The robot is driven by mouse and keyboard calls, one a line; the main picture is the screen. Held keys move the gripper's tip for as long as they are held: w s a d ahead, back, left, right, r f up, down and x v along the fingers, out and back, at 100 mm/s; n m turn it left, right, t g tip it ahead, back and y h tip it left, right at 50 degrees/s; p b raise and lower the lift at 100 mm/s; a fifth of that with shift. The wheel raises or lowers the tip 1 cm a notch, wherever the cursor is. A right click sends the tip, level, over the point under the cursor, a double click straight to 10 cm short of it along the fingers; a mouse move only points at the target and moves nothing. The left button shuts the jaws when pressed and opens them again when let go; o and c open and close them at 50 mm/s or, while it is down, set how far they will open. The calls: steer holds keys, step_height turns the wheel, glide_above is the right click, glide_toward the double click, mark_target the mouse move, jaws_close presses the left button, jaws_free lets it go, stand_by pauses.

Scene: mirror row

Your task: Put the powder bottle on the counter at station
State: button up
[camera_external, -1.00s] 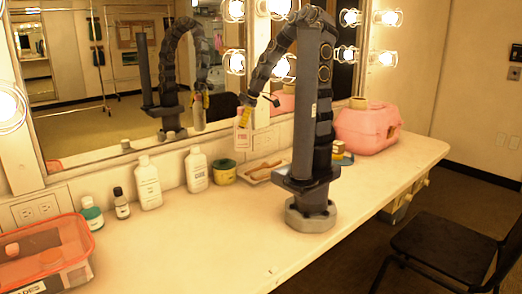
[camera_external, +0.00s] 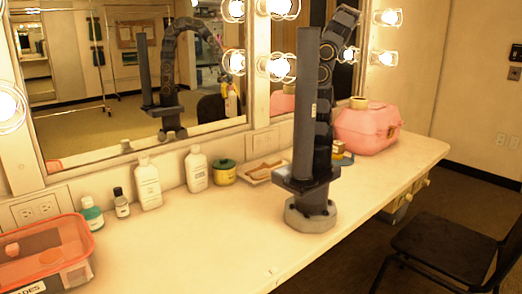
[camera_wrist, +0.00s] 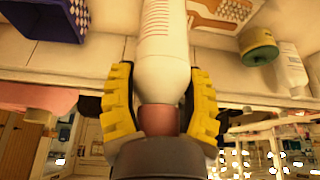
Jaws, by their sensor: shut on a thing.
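A white bottle with red stripes (camera_wrist: 163,40) and a reddish-brown cap is in my gripper (camera_wrist: 160,100) in the wrist view. The yellow ridged fingers are shut on it, one on each side near its shoulder and cap. In the external view my own arm hides the gripper and bottle directly. Their reflection (camera_external: 231,103) shows small in the mirror, above counter height. The counter (camera_external: 215,235) is long and pale, with bare room at its middle and front. I see no mark that names a station.
A clear box with a red lid (camera_external: 42,250), several bottles (camera_external: 148,184), a green-lidded yellow jar (camera_external: 224,172) and a tray (camera_external: 262,172) line the mirror side. A pink case (camera_external: 368,128) stands at the right end, with a blue holder (camera_wrist: 45,18) near it.

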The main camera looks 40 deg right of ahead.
steer(key=w+d+f, duration=0.9)
steer(key=w+f, duration=0.1)
steer(key=f, duration=0.3)
steer(key=shift+w+d, duration=0.2)
steer(key=shift+f, duration=0.1)
steer(key=o, duration=1.1)
steer(key=shift+c, duration=0.2)
steer(key=v, duration=1.2)
